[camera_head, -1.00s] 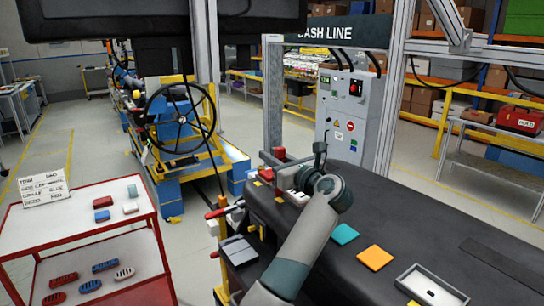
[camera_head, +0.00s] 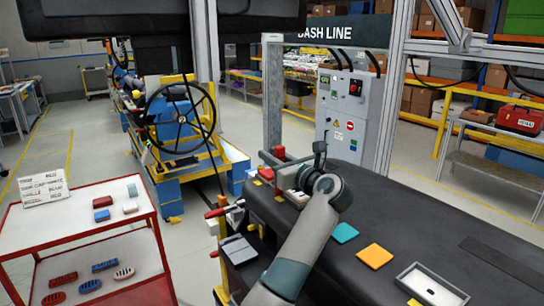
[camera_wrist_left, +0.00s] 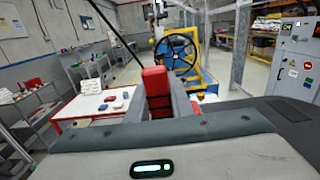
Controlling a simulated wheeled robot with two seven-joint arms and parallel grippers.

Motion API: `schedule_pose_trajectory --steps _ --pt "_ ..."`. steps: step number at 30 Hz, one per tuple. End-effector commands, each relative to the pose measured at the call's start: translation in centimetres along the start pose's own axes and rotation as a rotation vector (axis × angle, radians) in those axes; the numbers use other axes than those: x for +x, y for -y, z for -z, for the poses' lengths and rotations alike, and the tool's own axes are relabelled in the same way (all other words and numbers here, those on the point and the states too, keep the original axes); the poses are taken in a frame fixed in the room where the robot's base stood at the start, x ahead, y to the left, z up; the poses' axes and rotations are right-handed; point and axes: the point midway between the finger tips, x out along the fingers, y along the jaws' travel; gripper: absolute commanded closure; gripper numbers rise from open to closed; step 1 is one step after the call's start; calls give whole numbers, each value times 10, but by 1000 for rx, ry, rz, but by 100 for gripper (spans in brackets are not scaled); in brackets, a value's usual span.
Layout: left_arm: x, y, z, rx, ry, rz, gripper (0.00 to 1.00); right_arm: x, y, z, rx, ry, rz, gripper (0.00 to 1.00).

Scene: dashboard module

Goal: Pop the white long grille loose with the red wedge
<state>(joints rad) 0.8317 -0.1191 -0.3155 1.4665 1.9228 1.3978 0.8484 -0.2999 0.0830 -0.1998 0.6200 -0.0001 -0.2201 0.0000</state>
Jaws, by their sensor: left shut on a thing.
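My left gripper (camera_wrist_left: 168,104) is shut on the red wedge (camera_wrist_left: 156,80), which stands up between the fingers in the left wrist view. In the head view my left gripper (camera_head: 312,176) is low over the far left end of the dark dashboard (camera_head: 420,225). A small white slotted piece (camera_head: 296,198), apparently the white long grille, lies at that end, partly hidden by my wrist. I cannot tell whether the wedge touches it. The wedge cannot be made out clearly in the head view. My right gripper is not in view.
A teal square (camera_head: 345,233), an orange square (camera_head: 375,256) and a grey tray (camera_head: 431,286) lie on the dashboard. A red-framed trolley (camera_head: 95,237) at left carries small blocks and red and blue grilles. A grey control cabinet (camera_head: 345,118) stands behind.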

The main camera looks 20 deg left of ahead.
Motion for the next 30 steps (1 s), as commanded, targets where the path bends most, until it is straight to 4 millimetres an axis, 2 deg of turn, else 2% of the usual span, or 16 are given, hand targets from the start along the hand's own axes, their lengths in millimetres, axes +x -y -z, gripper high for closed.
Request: schedule_pose_trajectory --steps 1,30 --pt "1 0 12 12 -16 -3 100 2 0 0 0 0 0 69" --pt "1 0 12 11 -17 -2 100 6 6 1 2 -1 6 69"
